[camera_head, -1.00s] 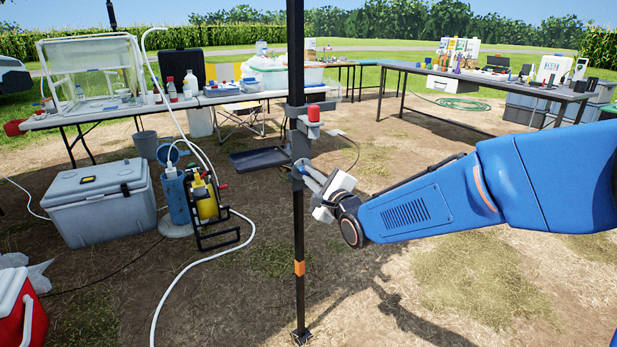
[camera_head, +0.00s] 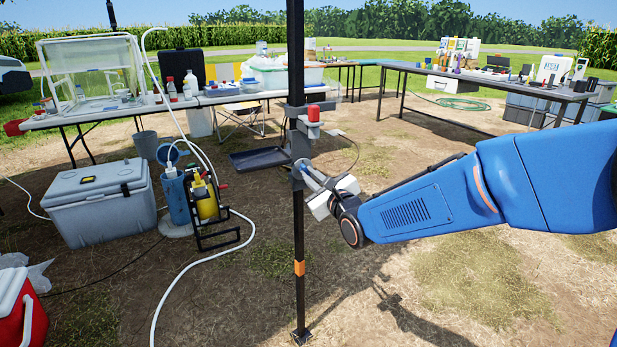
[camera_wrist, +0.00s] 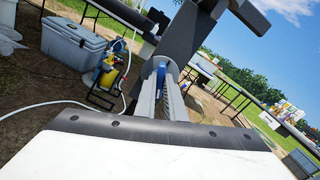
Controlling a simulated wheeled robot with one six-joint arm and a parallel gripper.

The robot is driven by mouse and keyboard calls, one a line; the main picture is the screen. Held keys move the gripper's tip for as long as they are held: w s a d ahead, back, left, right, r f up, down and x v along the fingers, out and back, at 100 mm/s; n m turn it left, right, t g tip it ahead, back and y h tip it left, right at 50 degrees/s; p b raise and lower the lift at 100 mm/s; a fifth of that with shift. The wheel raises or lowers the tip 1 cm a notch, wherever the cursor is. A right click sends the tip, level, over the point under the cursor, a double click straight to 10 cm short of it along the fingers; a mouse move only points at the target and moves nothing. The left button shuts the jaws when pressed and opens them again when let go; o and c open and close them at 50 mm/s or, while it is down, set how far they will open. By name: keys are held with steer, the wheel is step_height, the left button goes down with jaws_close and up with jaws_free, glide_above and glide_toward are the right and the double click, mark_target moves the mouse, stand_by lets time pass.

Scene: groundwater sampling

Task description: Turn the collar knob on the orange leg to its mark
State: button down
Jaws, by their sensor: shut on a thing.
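The leg is a black upright post with an orange band (camera_head: 299,267) low on it. A dark collar (camera_head: 296,178) sits around the post at mid height. My gripper (camera_head: 304,170) reaches it from the right and is shut on a small blue knob at the collar. In the wrist view the blue knob (camera_wrist: 160,66) shows between the two grey fingers (camera_wrist: 160,84), with the dark collar and post (camera_wrist: 185,40) behind it. The fingers hide most of the knob. I cannot make out a mark in either view.
Above the collar, a bracket with a red cap (camera_head: 313,114) juts from the post. A cable loops down just right of it. Tables stand behind. The ground right of the post is open.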

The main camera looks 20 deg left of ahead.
steer(key=shift+m, duration=1.3)
steer(key=c, duration=1.8)
jaws_free()
steer(key=shift+o, duration=0.2)
steer(key=v, duration=1.7)
steer(key=shift+s, duration=0.3)
steer(key=shift+d, duration=0.1)
